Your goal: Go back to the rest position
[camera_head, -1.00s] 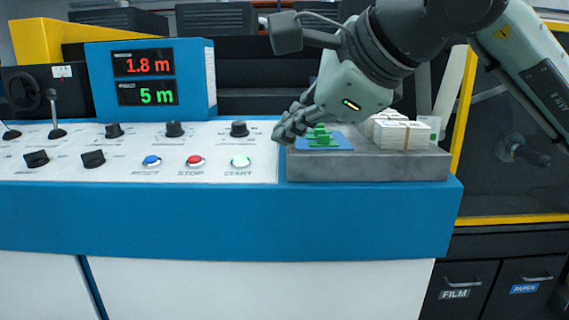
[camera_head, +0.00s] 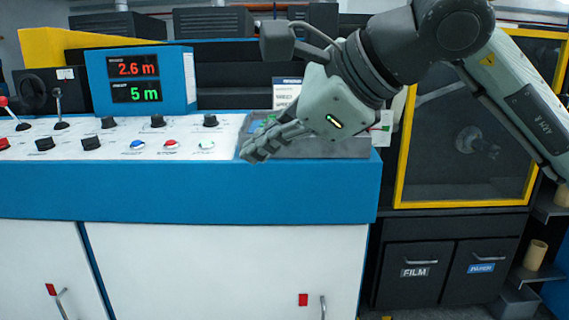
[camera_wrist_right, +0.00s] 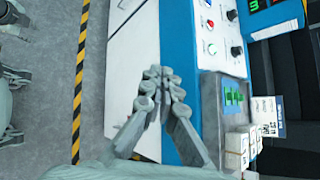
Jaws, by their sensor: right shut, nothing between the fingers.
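My right gripper (camera_head: 262,148) is in front of the machine's grey tray (camera_head: 345,146) in the head view, its fingers pointing down and left. It is shut and empty. In the right wrist view the two fingers of my right gripper (camera_wrist_right: 160,88) meet at their tips, with nothing between them. My left gripper is not in view.
The blue and white console (camera_head: 180,195) carries knobs, a reset, stop and start button, and a display (camera_head: 135,78) reading 2.6 m and 5 m. FILM and PAPER drawers (camera_head: 415,272) stand at the right. Yellow-black tape (camera_wrist_right: 80,90) marks the open grey floor.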

